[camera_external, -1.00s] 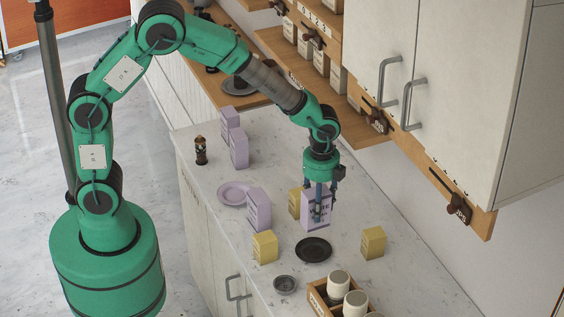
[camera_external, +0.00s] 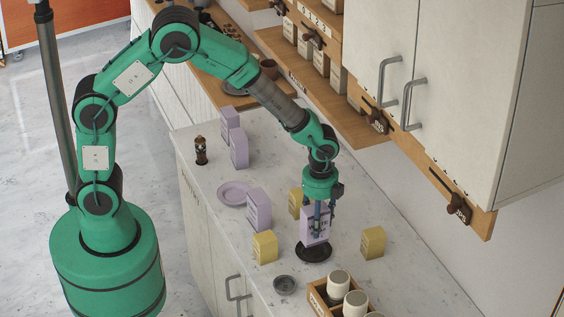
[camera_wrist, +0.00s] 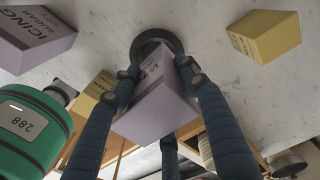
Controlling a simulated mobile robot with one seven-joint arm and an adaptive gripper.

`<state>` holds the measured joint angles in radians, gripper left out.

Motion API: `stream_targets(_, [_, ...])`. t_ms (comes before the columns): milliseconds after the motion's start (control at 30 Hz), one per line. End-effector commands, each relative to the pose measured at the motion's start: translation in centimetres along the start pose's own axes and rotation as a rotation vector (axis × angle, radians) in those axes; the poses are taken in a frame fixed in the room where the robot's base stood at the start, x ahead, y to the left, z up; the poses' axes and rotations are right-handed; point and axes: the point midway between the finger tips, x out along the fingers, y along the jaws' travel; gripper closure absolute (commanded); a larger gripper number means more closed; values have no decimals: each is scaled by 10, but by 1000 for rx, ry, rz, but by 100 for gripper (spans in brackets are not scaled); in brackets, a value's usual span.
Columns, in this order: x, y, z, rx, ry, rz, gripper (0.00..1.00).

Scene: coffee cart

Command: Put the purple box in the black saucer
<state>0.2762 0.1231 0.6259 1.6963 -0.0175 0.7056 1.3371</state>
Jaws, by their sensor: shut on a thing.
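My gripper (camera_external: 318,212) is shut on a purple box (camera_external: 313,232), with its fingers on the box's sides. The held box is upright or nearly so and stands over the black saucer (camera_external: 313,254) on the counter. Whether its base touches the saucer cannot be told. In the wrist view the held purple box (camera_wrist: 158,107) lies between my blue fingers, and the black saucer (camera_wrist: 157,37) shows partly behind it.
Yellow boxes stand left (camera_external: 265,247), right (camera_external: 372,242) and behind (camera_external: 295,203) the saucer. Another purple box (camera_external: 258,210) stands beside a purple plate (camera_external: 233,193). A small dark dish (camera_external: 285,285) and a wooden crate with cups (camera_external: 318,299) are in front. Cabinets (camera_external: 450,90) overhang at right.

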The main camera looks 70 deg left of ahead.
Motion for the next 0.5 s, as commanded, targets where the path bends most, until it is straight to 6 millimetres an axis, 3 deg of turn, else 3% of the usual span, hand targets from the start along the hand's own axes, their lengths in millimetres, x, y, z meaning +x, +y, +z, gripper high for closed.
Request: stream_targets(500, [9, -1, 0, 0, 1, -2, 100])
